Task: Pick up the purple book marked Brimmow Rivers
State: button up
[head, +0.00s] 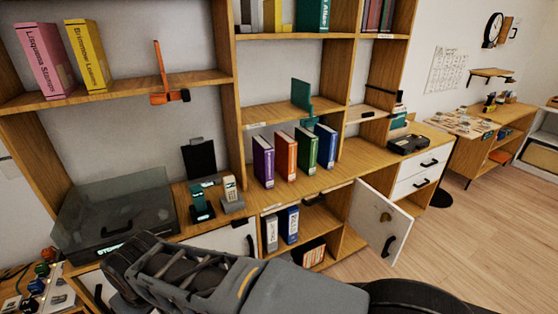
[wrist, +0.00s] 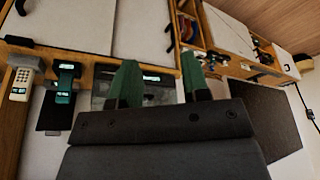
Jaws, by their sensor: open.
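The purple book (head: 263,161) stands upright on the counter of the wooden shelf unit in the head view. It is at the left end of a row with an orange book (head: 285,157), a green book (head: 306,150) and a blue book (head: 326,147). Its spine lettering is too small to read. In the wrist view my gripper (wrist: 161,82) shows two green fingers set apart with nothing gripped between them. The purple book is not visible in the wrist view. In the head view my arm crosses the bottom, and I cannot make out the fingers there.
A dark lidded box (head: 112,226) and two handset-like devices (head: 202,203) stand left of the books. An open cabinet door (head: 381,223) juts out below right. A pink book (head: 44,62) and a yellow book (head: 87,57) stand on an upper shelf. Floor at right is clear.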

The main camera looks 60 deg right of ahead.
aim_at(263, 151)
jog(key=z, duration=1.05)
jog(key=i, duration=0.9)
jog(key=z, duration=0.9)
